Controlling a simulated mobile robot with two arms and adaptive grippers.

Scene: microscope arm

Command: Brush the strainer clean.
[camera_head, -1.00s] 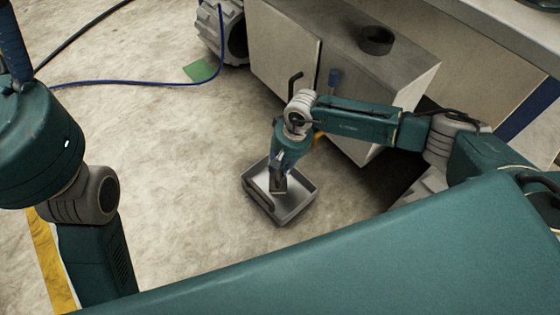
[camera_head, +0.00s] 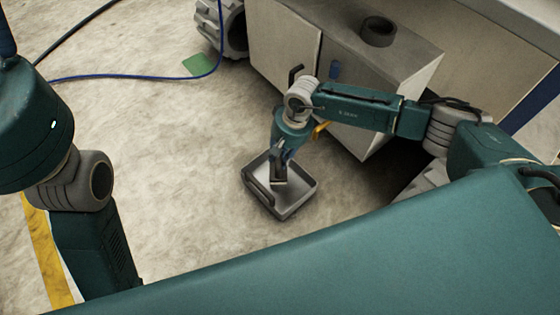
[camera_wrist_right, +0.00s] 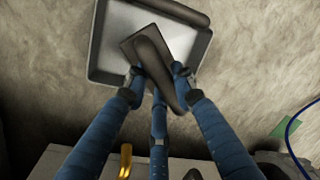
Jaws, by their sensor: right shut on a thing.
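A shallow grey rectangular tray (camera_head: 297,204) lies on the floor in the middle of the head view. A dark bar runs along one side of it. It fills the top of the right wrist view (camera_wrist_right: 112,48). I cannot tell a strainer mesh in it. My right gripper (camera_head: 279,166) points down over the tray. Its blue fingers (camera_wrist_right: 158,82) are shut on a dark tool with a flat rectangular head, probably the brush (camera_wrist_right: 150,52). The brush head is over the tray floor; whether it touches is unclear. My left gripper is outside the views; only part of the left arm shows.
A grey cabinet (camera_head: 283,45) stands behind the tray, with a dark ring (camera_head: 378,32) on top. A green patch (camera_head: 199,64), a blue cable (camera_head: 140,78) and a wheel (camera_head: 236,30) are at the back. The floor left of the tray is clear.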

